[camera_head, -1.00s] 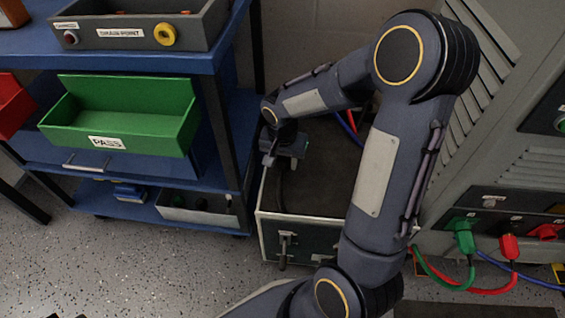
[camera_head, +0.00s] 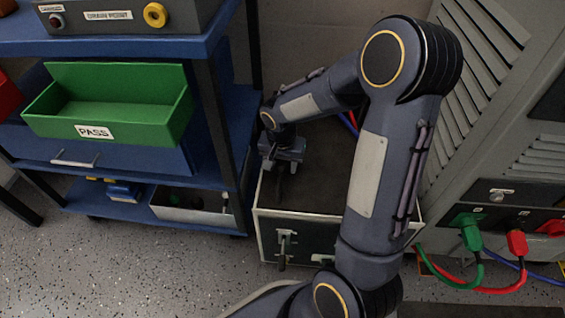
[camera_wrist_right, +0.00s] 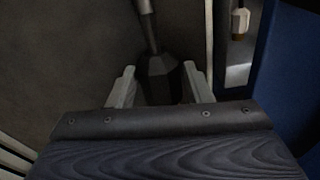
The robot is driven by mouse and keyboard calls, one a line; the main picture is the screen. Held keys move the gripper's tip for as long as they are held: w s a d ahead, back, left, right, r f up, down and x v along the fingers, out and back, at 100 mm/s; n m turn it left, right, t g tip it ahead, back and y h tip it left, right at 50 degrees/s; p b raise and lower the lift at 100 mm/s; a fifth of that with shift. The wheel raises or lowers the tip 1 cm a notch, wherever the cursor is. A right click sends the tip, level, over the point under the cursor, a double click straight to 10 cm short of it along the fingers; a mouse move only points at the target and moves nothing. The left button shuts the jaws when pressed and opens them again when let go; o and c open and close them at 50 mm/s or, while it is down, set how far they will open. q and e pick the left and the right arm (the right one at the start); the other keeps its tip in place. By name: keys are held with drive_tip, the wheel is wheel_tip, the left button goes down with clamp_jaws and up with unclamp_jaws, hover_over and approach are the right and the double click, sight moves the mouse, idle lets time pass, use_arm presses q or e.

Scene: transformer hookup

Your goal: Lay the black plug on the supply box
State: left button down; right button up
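My right gripper (camera_head: 284,160) points down over the left part of a low box with a dark top and pale edges, which looks like the supply box (camera_head: 320,190). In the right wrist view its two pale fingers (camera_wrist_right: 160,88) stand on either side of the black plug (camera_wrist_right: 158,72) and seem to touch it. A grey cable (camera_wrist_right: 148,25) runs away from the plug. In the head view the plug is a small dark shape under the gripper. I cannot tell whether it touches the box top. My left gripper is not in view.
A blue shelf (camera_head: 230,110) with a green PASS bin (camera_head: 105,105) stands close on the left. A grey cabinet (camera_head: 480,140) with green and red plugs (camera_head: 516,243) stands on the right. My right arm hides part of the box top; its middle looks clear.

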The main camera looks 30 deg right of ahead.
drive_tip(key=o, duration=0.4)
drive_tip(key=r+p, duration=0.1)
drive_tip(key=r, duration=0.1)
drive_tip(key=r+p, duration=0.1)
drive_tip(key=r, duration=0.1)
drive_tip(key=r+p, duration=0.1)
drive_tip(key=r, duration=0.1)
drive_tip(key=shift+s+a+r, duration=0.2)
drive_tip(key=shift+s+r, duration=0.05)
drive_tip(key=shift+a+r+p, duration=0.1)
drive_tip(key=shift+r+p, duration=0.2)
drive_tip(key=shift+r, duration=0.3)
drive_tip(key=shift+s, duration=0.1)
